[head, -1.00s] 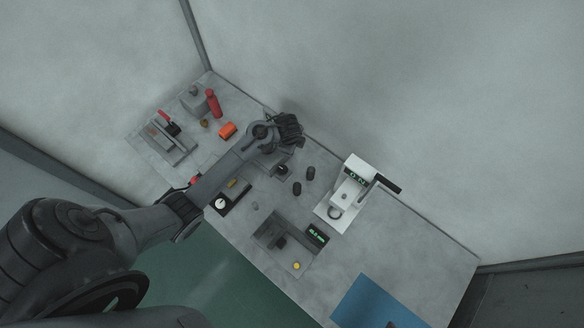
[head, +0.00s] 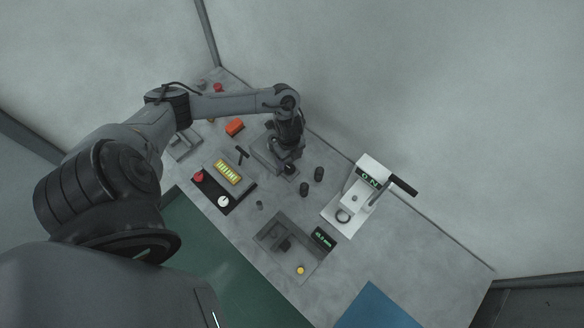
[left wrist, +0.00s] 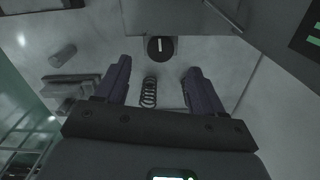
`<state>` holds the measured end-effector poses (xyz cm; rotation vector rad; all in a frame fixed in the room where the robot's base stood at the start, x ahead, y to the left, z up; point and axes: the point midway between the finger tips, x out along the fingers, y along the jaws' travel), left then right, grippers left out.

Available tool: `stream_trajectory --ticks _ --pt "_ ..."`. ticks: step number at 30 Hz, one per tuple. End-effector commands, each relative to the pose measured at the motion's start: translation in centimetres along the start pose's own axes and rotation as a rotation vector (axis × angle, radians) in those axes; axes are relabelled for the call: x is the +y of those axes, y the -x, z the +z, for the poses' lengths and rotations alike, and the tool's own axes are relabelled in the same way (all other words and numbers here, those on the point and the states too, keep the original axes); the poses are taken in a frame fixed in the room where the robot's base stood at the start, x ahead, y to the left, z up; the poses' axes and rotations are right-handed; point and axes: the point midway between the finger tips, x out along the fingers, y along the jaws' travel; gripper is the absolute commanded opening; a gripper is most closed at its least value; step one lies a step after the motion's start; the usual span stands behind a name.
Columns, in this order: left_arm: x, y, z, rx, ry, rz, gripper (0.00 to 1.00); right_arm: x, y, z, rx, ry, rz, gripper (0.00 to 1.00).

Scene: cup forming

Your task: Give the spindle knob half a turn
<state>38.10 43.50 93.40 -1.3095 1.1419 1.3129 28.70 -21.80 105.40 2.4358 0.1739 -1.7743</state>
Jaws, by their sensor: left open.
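The spindle knob seems to be the round dark knob with a white line (left wrist: 160,48) in the left wrist view. It also shows as a small dark disc (head: 290,169) in the head view, at the front corner of a grey fixture (head: 268,154). My left gripper (head: 287,148) points down over that fixture, its fingertips hidden in the head view. In the left wrist view the gripper (left wrist: 157,68) has its fingers wide apart and empty. The knob lies beyond the fingertips, between their lines, with no visible contact. A dark coil spring (left wrist: 149,92) shows between the fingers. My right gripper is not in view.
Two black cylinders (head: 304,188) stand just right of the fixture. A white press (head: 350,205) with a dark lever is farther right. A black panel (head: 240,194) with a red button and white dial lies left. A grey tray (head: 268,237) is in front.

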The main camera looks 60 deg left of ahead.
Motion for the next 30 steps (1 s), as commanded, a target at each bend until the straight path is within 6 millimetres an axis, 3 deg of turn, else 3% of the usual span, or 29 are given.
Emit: stream_trajectory --ticks 6,15,29,30 --pt "0.0 -3.9 -0.1 0.001 0.002 0.000 0.69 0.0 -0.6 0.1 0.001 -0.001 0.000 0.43" --pt "-0.1 -7.4 0.0 0.000 0.001 -0.003 0.69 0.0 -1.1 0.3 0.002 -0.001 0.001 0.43" --pt "-0.1 -8.2 0.0 -0.001 -0.001 -0.003 0.69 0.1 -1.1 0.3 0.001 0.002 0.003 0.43" --pt "-0.1 -8.2 0.0 -0.001 -0.001 -0.003 0.63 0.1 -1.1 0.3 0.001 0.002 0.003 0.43"
